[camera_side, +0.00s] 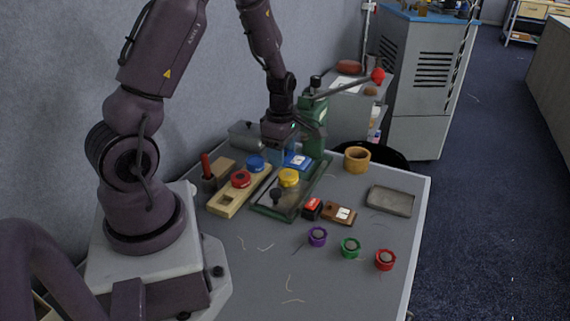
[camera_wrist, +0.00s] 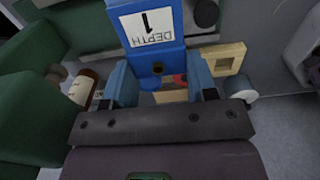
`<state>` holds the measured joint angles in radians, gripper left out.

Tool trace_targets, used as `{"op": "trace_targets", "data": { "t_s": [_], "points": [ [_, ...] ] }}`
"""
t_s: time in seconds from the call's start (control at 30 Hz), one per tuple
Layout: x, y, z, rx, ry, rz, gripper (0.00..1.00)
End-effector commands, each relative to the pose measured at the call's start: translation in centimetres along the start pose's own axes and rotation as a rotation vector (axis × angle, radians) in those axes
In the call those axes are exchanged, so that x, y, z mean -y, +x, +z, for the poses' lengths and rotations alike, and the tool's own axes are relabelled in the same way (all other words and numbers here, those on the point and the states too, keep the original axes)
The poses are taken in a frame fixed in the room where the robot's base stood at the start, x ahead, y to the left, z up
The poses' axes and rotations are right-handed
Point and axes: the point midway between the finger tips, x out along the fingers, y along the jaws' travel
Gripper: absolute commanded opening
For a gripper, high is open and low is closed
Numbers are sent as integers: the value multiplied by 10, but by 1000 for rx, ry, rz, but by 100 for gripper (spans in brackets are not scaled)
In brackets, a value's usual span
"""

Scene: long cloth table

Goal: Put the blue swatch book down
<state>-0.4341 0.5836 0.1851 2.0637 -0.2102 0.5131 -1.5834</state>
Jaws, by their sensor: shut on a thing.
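The blue swatch book (camera_side: 298,161) has a white label and shows beside my gripper (camera_side: 282,150) in the side view. In the wrist view the blue swatch book (camera_wrist: 152,52) carries a label reading "DEPTH 1" and a dark round hole. My gripper (camera_wrist: 162,82) is shut on it, with a blue finger on each side of its near end. It is close to the green press; I cannot tell whether its underside touches anything.
The green press (camera_side: 314,125) stands right behind my gripper, its long lever reaching right. A wooden rack (camera_side: 222,201) and a green-framed tray (camera_side: 265,211) lie in front. A wooden ring (camera_side: 357,160) and grey slab (camera_side: 390,201) are right.

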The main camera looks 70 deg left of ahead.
Motion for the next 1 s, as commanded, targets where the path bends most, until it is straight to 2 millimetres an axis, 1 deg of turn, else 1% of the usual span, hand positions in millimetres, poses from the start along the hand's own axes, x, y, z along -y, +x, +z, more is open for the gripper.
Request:
{"op": "trace_targets", "data": {
  "t_s": [0.03,0.13,0.2,0.3,0.4,0.83,0.87,0.9,0.93,0.97,1.0],
  "points": [
    [-4,5,0,-1,0,-1,25],
    [-8,9,1,0,0,1,25],
    [-13,16,2,0,0,1,25],
    [-12,32,2,-2,0,-3,25],
    [-12,42,2,-1,-1,-1,25],
    [-12,48,2,0,0,1,25],
    [-12,48,2,0,-1,1,57],
    [-12,48,2,0,-1,1,66],
    [-12,48,2,0,0,1,73],
    [-12,48,2,0,0,1,78],
    [-12,48,2,0,0,1,78]
  ]
}}
